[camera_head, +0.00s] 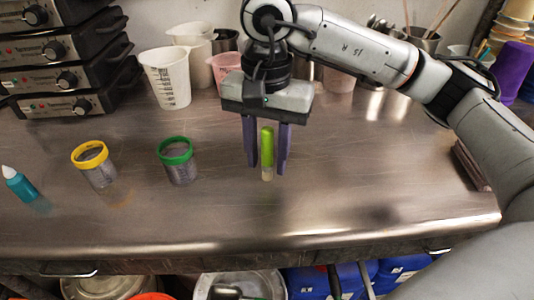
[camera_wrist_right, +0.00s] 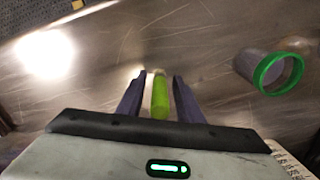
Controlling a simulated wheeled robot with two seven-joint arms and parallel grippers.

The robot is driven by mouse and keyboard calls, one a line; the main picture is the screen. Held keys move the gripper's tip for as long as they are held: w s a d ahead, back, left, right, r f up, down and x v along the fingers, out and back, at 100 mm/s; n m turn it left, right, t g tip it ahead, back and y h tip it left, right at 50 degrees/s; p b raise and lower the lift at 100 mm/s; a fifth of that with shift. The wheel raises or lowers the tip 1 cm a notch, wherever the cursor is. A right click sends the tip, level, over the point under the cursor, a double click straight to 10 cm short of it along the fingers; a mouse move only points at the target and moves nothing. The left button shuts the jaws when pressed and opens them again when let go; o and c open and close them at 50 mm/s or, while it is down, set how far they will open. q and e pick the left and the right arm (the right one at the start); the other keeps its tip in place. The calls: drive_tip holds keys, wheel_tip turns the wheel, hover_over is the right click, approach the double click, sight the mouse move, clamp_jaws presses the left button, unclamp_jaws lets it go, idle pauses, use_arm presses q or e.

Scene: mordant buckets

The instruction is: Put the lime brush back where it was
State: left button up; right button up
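The lime brush (camera_head: 267,147) is upright, lime end up and pale end down, over the steel bench right of the green-rimmed bucket. In the right wrist view the lime brush (camera_wrist_right: 160,98) lies between the fingers. My right gripper (camera_head: 267,168) points down with its two purple fingers on either side of the brush. A narrow gap shows between each finger and the brush, so the gripper looks open around it. The brush's pale lower end appears to be at the bench top. My left gripper is not in view.
A green-rimmed bucket (camera_head: 178,163) and a yellow-rimmed bucket (camera_head: 95,167) stand to the left, with a teal white-tipped object (camera_head: 21,186) farther left. Measuring jugs (camera_head: 168,78) and stacked black devices (camera_head: 62,60) stand behind. The bench front (camera_head: 300,225) is clear.

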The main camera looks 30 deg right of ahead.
sight(267, 128)
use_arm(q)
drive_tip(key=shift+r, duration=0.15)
use_arm(e)
drive_tip(key=shift+r, duration=0.5)
wheel_tip(267, 128, up, 11)
drive_tip(key=shift+f+p, duration=0.1)
drive_tip(key=shift+p, duration=1.05)
drive_tip(key=shift+r, duration=0.25)
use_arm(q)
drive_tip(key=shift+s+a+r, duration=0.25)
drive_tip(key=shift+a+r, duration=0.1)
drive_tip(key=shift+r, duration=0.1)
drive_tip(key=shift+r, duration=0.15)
use_arm(e)
drive_tip(key=shift+s, duration=0.1)
